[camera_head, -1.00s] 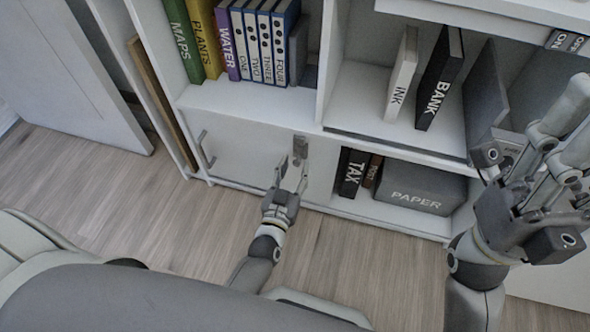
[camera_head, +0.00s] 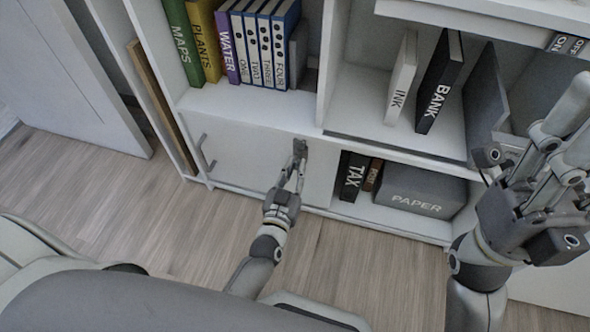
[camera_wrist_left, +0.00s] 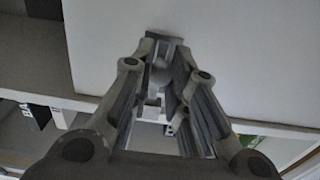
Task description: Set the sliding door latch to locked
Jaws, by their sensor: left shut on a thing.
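The sliding door (camera_head: 240,153) is a white panel low in the shelf desk, with a grey bar handle (camera_head: 208,151) at its left end. The grey latch (camera_head: 300,146) is on the door's upper right part. My left gripper (camera_head: 298,165) is at the latch, its fingers shut on it from below. The left wrist view shows the grey latch (camera_wrist_left: 163,50) between my fingers, against the white door (camera_wrist_left: 230,60); the fingers hide part of it, and its setting cannot be told. My right gripper (camera_head: 560,150) is raised at the right, away from the door, its fingers apart.
Right of the door is an open compartment with a TAX binder (camera_head: 354,176) and a grey PAPER box (camera_head: 420,191). Binders (camera_head: 265,45) stand on the shelf above. The wooden floor (camera_head: 110,215) in front is clear.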

